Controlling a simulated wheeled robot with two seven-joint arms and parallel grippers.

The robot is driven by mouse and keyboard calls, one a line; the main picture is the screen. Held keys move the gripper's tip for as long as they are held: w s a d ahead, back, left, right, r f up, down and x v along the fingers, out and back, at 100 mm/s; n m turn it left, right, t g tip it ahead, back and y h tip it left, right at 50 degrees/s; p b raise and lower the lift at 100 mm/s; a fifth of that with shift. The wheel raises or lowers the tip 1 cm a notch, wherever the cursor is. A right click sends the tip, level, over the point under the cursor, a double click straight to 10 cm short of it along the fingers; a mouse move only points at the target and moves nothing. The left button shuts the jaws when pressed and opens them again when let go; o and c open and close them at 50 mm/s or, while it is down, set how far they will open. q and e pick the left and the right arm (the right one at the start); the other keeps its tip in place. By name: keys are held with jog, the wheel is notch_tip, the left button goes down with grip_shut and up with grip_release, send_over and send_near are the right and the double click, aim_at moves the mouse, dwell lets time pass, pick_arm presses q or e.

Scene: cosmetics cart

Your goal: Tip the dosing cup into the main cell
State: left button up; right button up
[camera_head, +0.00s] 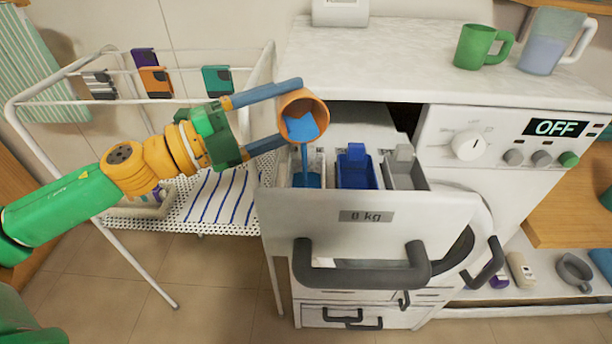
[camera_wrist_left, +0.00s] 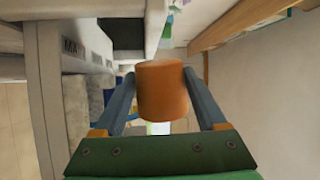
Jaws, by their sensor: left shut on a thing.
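My left gripper (camera_head: 288,112) is shut on the orange dosing cup (camera_head: 313,104) and holds it above the open drawer (camera_head: 368,216) of the washing machine. The cup is tipped, its mouth turned toward the head camera and downward, with blue liquid (camera_head: 301,127) inside. A thin blue stream falls from its lip into the left cell, where blue liquid (camera_head: 308,180) shows. In the left wrist view the cup (camera_wrist_left: 163,90) sits between both fingers. My right gripper is not in view.
The drawer also has a blue middle compartment (camera_head: 355,170) and a grey right one (camera_head: 404,172). A green mug (camera_head: 476,46) and a jug (camera_head: 546,42) stand on the white top. A white wire rack (camera_head: 146,104) is at the left. The machine's display (camera_head: 556,128) reads OFF.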

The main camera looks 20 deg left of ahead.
pick_arm(q)
jog(key=shift+s+r+m+h+b, duration=0.15)
jog(key=shift+m+h+b, duration=0.2)
jog(key=shift+m, duration=0.25)
